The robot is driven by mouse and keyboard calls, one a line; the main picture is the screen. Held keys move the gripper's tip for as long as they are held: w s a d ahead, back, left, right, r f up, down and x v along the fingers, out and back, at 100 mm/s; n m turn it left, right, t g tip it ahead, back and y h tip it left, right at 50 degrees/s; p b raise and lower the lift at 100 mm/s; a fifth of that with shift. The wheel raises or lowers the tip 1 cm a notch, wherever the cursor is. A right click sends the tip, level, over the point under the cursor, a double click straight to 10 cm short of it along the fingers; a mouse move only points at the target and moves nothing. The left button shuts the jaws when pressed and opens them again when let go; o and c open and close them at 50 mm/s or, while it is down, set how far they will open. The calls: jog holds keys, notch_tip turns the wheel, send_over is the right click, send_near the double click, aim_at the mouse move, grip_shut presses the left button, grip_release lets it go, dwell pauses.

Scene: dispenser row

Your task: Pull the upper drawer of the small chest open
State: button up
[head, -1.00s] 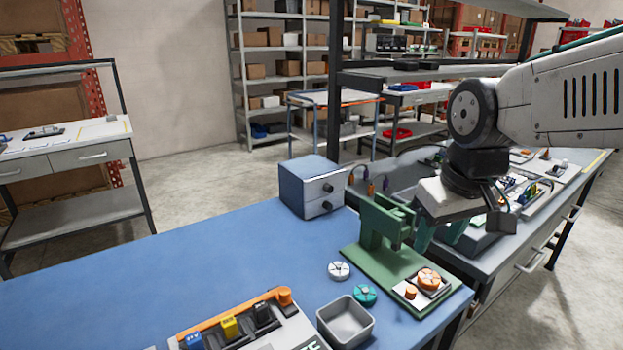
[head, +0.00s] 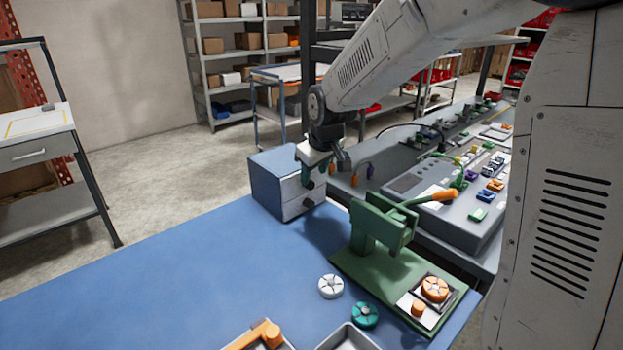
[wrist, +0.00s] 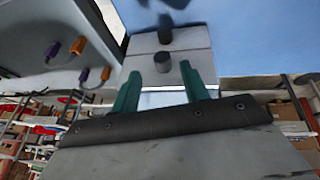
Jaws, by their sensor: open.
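The small blue chest (head: 268,188) stands at the far edge of the blue table, its pale front turned right. Its upper drawer (head: 290,188) and lower drawer (head: 297,207) look shut, each with a dark round knob. My gripper (head: 314,178) is at the upper drawer's front, its teal fingers open. In the wrist view the picture is upside down. There the upper knob (wrist: 162,62) sits between the spread fingertips of my gripper (wrist: 160,70), with a gap on each side. The lower knob (wrist: 165,36) shows beyond it.
A green press (head: 385,240) with an orange-tipped lever stands right of the chest. A white wheel (head: 331,286) and a teal wheel (head: 364,314) lie before it. A grey bench (head: 450,215) with parts runs behind. The blue table's left part (head: 170,290) is clear.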

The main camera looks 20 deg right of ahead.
aim_at(311, 182)
jog(key=x, duration=0.3)
jog(key=shift+w+a+f, duration=0.15)
jog(key=shift+f, duration=0.2)
